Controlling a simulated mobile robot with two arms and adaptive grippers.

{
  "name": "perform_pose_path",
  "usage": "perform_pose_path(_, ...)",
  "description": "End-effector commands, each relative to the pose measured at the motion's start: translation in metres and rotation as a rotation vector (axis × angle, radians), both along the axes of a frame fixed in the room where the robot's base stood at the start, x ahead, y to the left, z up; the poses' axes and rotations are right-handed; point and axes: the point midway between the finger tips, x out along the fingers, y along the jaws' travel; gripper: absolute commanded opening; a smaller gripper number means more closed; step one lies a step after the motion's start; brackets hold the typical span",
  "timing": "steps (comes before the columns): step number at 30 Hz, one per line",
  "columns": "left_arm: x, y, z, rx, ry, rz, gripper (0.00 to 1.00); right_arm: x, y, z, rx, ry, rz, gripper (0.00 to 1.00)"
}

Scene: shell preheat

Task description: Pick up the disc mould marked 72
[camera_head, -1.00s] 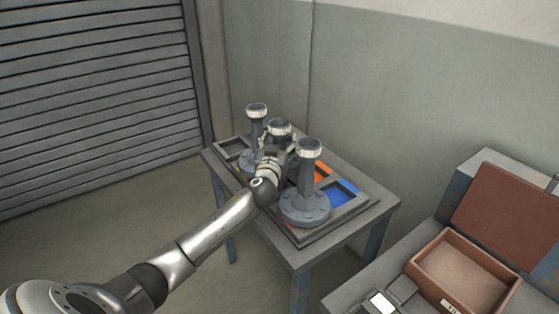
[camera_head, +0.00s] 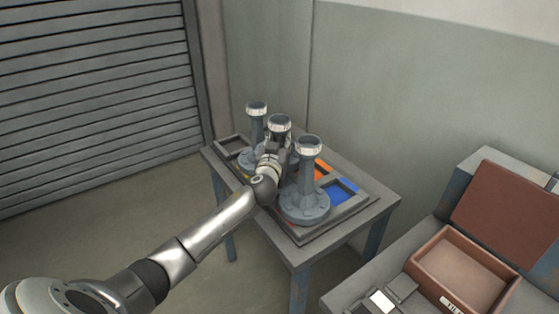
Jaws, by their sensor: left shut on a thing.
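Three grey disc moulds, each a flanged base with an upright stem and a pale collar, stand in a row on a tray on the small table: a far mould (camera_head: 257,122), a middle mould (camera_head: 278,124) and a near mould (camera_head: 307,184). I cannot read any number on them. My left gripper (camera_head: 274,150) is shut on the middle mould at its stem, just below the collar. The gripper and wrist hide most of that mould's lower part. The mould looks upright. My right gripper is not in view.
The tray (camera_head: 345,211) has compartments with orange (camera_head: 321,169) and blue (camera_head: 341,190) floors, on a grey table (camera_head: 384,201). An open brown box (camera_head: 465,262) stands on a bench at the lower right. A slatted shutter (camera_head: 95,90) and bare floor lie left.

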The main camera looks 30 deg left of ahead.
Motion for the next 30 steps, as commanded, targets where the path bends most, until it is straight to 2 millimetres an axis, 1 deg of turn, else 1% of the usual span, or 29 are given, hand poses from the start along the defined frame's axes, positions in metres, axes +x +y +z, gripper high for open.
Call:
perform_pose_path(3, 0.001, 0.0, 0.006, 0.003, -0.01, -0.001, 0.0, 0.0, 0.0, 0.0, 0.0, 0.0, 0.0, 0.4)
perform_pose_path(11, 0.001, 0.0, 0.006, 0.001, -0.008, -0.001, 0.0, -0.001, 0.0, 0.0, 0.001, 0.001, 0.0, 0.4)
perform_pose_path(17, 0.001, 0.001, 0.018, 0.001, -0.01, 0.001, 0.0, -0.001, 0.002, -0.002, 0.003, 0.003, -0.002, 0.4)
perform_pose_path(22, -0.002, 0.001, 0.039, 0.002, -0.01, 0.0, 0.0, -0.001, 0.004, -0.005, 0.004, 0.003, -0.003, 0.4)
perform_pose_path(26, -0.015, 0.006, 0.055, 0.003, -0.01, 0.0, 0.0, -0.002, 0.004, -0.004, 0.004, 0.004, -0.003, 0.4)
perform_pose_path(30, -0.032, 0.011, 0.076, 0.004, -0.011, -0.001, 0.0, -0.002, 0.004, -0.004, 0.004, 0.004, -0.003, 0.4)
